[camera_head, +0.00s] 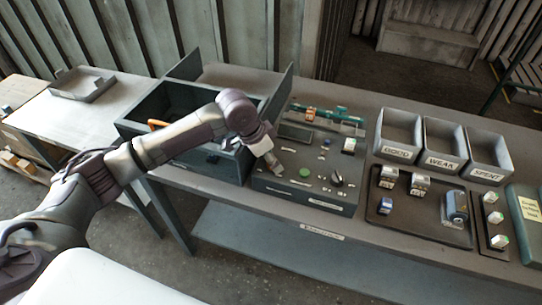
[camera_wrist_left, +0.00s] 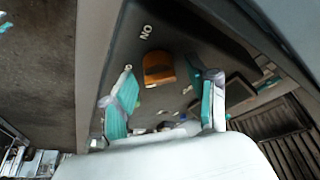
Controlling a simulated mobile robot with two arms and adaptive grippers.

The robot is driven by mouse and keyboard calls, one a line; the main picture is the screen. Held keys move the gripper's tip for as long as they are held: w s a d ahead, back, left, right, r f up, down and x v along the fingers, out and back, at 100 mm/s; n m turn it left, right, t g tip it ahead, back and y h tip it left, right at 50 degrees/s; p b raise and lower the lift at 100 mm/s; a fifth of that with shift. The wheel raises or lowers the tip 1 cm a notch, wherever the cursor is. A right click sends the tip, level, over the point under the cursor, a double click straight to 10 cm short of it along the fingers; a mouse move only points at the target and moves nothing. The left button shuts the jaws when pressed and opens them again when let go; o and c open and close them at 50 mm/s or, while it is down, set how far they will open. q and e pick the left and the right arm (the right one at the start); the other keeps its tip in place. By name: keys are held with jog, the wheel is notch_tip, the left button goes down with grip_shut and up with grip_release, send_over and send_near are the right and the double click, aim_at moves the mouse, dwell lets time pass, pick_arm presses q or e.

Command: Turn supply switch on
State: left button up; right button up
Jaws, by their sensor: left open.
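The control panel (camera_head: 305,205) is a dark box in the middle of the bench. In the left wrist view, an orange rocker-like switch (camera_wrist_left: 158,68) sits on its dark face, with an "ON" label (camera_wrist_left: 146,32) beside it. My left gripper (camera_head: 273,163) is over the left part of the panel. In the wrist view my left gripper (camera_wrist_left: 165,105) is open, its teal-padded fingers either side of the view below the switch. Nothing is between them that I can see held, and contact cannot be told. The switch cannot be made out in the head view. My right gripper is not in view.
A green button (camera_head: 304,173) and a black knob (camera_head: 337,179) are on the panel. An open drawer-like bin (camera_head: 135,126) stands left. Labelled trays (camera_head: 446,160) and a dark parts tray (camera_head: 422,226) are right.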

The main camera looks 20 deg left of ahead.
pick_arm(q)
jog(key=shift+f, duration=0.1)
grip_shut()
dwell(0.3)
